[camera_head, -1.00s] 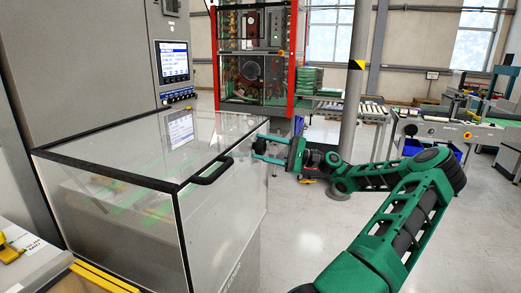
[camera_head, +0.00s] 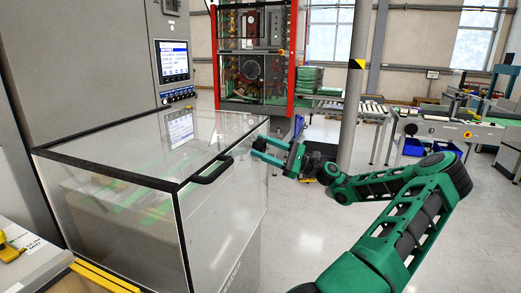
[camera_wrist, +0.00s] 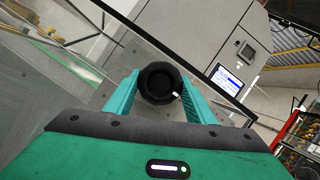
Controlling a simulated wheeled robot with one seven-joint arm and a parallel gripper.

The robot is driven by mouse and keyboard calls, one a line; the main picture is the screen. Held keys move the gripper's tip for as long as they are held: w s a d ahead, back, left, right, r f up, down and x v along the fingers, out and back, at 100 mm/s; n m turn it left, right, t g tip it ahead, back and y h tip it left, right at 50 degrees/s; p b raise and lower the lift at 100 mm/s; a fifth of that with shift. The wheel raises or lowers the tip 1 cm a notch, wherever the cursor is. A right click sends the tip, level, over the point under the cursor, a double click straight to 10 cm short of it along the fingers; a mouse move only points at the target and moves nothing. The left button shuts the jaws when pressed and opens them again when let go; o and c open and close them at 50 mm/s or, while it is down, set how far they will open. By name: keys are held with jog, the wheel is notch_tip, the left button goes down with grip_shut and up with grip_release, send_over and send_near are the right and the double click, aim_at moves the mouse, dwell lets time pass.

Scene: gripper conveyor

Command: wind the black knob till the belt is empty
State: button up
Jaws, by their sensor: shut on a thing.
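The black knob (camera_wrist: 158,84) is round and sits between the two green fingers in the wrist view, with a small white mark on its edge. My gripper (camera_wrist: 160,76) is shut on it. Blurred green pieces (camera_head: 128,196) show through the enclosure's walls. Glare and reflections hide the belt itself, so I cannot tell how many pieces lie on it.
A black handle (camera_head: 212,170) sticks out from the lid's right edge, nearer than my gripper. A grey cabinet with a lit screen (camera_head: 172,60) stands behind the enclosure. A grey pole (camera_head: 355,90) rises beyond my arm. The floor to the right is open.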

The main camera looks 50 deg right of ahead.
jog(key=shift+d+f, duration=0.1)
jog(key=shift+f, duration=0.1)
jog(key=o, duration=1)
jog(key=shift+o, duration=0.2)
jog(key=shift+r, duration=0.1)
jog(key=v, duration=1)
jog(key=shift+s+d+f, duration=0.2)
jog(key=shift+s, duration=0.05)
